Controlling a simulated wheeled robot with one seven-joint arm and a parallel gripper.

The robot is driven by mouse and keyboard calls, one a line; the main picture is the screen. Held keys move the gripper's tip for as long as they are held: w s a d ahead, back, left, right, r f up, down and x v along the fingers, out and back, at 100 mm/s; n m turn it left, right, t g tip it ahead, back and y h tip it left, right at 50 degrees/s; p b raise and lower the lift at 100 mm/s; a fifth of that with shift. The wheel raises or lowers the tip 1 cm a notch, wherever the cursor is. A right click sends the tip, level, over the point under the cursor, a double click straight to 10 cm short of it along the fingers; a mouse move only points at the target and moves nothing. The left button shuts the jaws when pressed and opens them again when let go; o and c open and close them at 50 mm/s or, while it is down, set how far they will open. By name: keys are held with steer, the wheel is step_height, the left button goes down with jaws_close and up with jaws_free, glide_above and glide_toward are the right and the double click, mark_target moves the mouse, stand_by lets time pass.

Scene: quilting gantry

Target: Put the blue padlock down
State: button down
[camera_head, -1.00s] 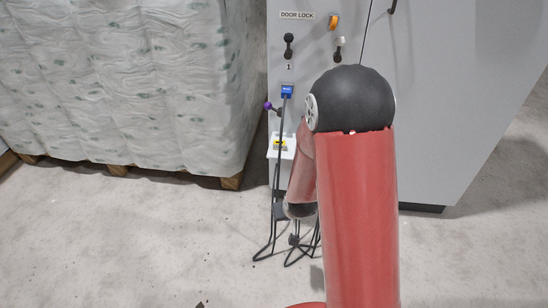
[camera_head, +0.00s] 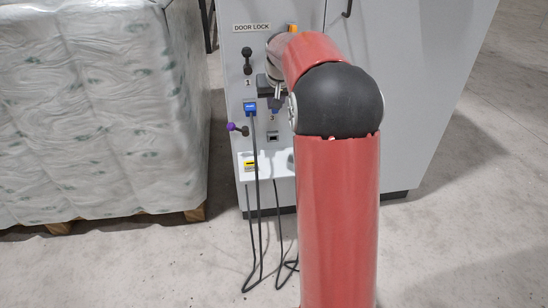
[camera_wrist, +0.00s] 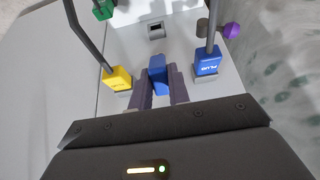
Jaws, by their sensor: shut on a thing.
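The blue padlock (camera_wrist: 157,72) sits between the two fingers of my gripper (camera_wrist: 160,88) in the wrist view. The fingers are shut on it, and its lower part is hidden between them. In the head view my gripper (camera_head: 274,101) is in front of the grey door-lock panel (camera_head: 238,85), to the right of a blue plug (camera_head: 250,107). A bit of blue, likely the padlock (camera_head: 273,111), shows just below it. I cannot tell whether the padlock touches the panel.
In the wrist view a blue plug (camera_wrist: 207,62) and a yellow plug (camera_wrist: 117,78) with cables flank my fingers; a green plug (camera_wrist: 103,9) is farther off. A purple knob (camera_head: 232,127) sticks out left. A white shelf (camera_head: 281,166) holds a yellow item (camera_head: 250,164). Wrapped pallet (camera_head: 95,110) at left.

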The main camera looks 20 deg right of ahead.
steer(key=shift+w+d+r, duration=0.1)
steer(key=shift+d+r, duration=0.1)
steer(key=shift+r, duration=0.05)
step_height(320, 180, down, 20)
steer(key=shift+r+b, duration=0.2)
steer(key=shift+b, duration=0.4)
steer(key=c, duration=1.8)
jaws_free()
steer(key=shift+f, duration=0.15)
steer(key=o, duration=0.5)
